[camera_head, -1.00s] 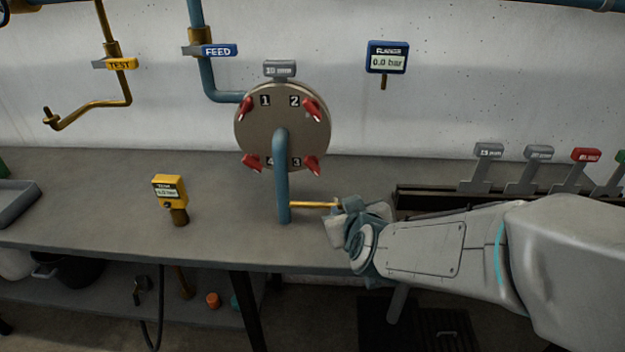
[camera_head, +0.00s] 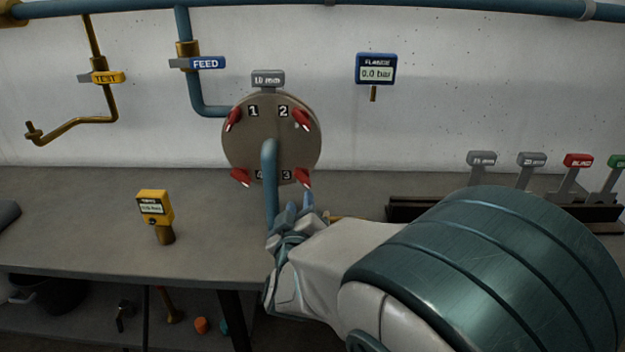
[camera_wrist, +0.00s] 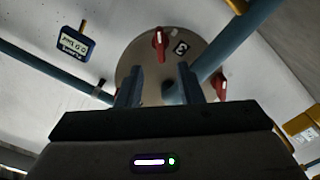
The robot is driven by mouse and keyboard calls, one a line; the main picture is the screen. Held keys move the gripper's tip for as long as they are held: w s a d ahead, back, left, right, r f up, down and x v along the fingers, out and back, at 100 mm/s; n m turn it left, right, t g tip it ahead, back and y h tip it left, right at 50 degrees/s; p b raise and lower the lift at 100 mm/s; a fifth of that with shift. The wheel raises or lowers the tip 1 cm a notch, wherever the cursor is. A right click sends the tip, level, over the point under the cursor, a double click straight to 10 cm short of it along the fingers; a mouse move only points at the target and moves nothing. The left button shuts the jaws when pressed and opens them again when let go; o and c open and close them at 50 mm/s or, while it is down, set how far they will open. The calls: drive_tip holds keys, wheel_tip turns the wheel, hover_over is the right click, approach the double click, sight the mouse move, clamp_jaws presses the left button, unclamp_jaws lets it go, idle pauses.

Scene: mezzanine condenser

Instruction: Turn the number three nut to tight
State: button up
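The round grey flange (camera_head: 245,145) on the wall bears red nuts by the numbers 1 to 4. The number three nut (camera_head: 302,178) is at its lower right, tilted; in the wrist view it appears to be the upper red nut (camera_wrist: 160,42) beside its number label. My gripper (camera_head: 298,206) is just below and in front of this nut in the head view. In the wrist view its two fingers (camera_wrist: 160,84) stand apart with nothing held between them. The number four label is partly hidden by the blue pipe.
A blue pipe (camera_head: 271,185) rises in front of the flange, close to my gripper. A yellow rod (camera_head: 347,217) is partly hidden behind my arm. A yellow gauge (camera_head: 156,207) stands on the bench (camera_head: 90,225). The flange gauge (camera_head: 376,68) reads 0.0 bar. Tagged plates stand in a rack (camera_head: 400,211) at right.

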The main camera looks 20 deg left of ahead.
sight(302, 181)
drive_tip(key=x, duration=0.8)
drive_tip(key=shift+c, duration=0.3)
drive_tip(key=shift+b, duration=0.3)
clamp_jaws()
